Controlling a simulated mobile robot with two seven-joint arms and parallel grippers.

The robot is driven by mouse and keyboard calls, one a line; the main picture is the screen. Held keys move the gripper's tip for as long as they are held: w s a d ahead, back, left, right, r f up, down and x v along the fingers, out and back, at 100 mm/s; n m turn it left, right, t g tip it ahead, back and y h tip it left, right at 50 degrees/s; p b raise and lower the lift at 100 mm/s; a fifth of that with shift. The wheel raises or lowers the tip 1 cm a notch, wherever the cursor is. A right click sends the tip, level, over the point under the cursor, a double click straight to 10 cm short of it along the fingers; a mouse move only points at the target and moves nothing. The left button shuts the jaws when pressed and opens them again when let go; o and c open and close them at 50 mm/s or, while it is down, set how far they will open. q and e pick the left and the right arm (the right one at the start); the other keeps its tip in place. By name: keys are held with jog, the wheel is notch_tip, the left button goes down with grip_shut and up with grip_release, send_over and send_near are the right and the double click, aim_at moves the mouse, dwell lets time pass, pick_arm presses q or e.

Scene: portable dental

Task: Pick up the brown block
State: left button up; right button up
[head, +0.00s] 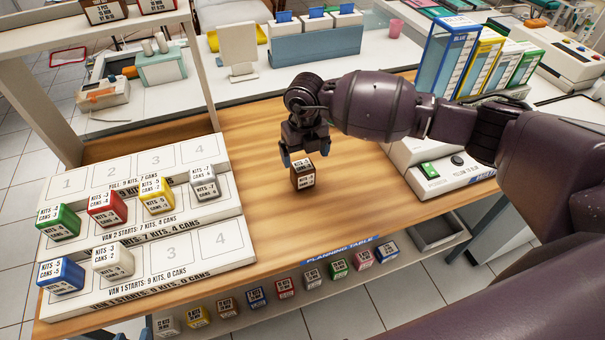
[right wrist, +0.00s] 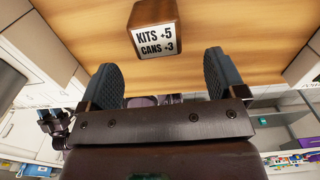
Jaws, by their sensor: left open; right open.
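The brown block (head: 302,177) stands on the wooden table, with white labels on its top and front. In the right wrist view the brown block (right wrist: 155,18) shows a label reading KITS +5, CANS +3, and its far part is cut off by the frame edge. My right gripper (head: 304,150) is open and empty, pointing down just above the block in the head view. In the right wrist view the block lies beyond the open fingertips (right wrist: 161,72), roughly centred between them.
White stepped racks (head: 215,247) with several coloured blocks stand at the left. A row of blocks lies on the low shelf (head: 340,293) below the table front. A white device (head: 450,179) and coloured binders (head: 447,60) stand at right. The wood around the brown block is clear.

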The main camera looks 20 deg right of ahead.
aim_at(303, 166)
jog(key=shift+w+a+f, duration=0.1)
jog(key=shift+w+f, duration=0.05)
jog(key=shift+f, duration=1.55)
jog(key=shift+w+a+f, duration=0.1)
jog(key=shift+w+f, duration=0.05)
jog(key=shift+f, duration=1.55)
jog(key=shift+c, duration=0.3)
jog(key=c, duration=1)
